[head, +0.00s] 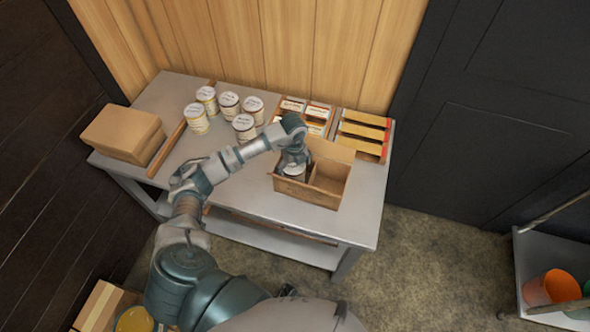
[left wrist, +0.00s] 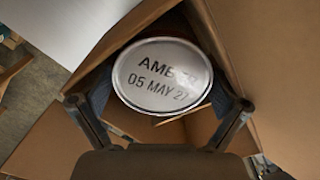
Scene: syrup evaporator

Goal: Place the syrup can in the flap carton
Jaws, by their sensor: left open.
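The flap carton (head: 330,177) stands open on the grey table, with a divider making compartments. A syrup can (head: 295,170) is in its left compartment, below my left gripper (head: 294,158). In the left wrist view, the can's round lid (left wrist: 162,77) reads "AMBER 05 MAY 27", partly hidden. The left gripper's fingers (left wrist: 160,115) are open, one on each side of the can, with cardboard walls (left wrist: 268,60) around. Whether the fingers touch the can, I cannot tell. My right gripper does not show.
Several white-labelled cans (head: 229,104) stand at the back left of the table (head: 350,225). A closed brown box (head: 122,133) is at the left, beside a wooden strip (head: 182,133). Wooden crates (head: 362,135) stand behind the carton. An orange bucket (head: 552,288) is at lower right.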

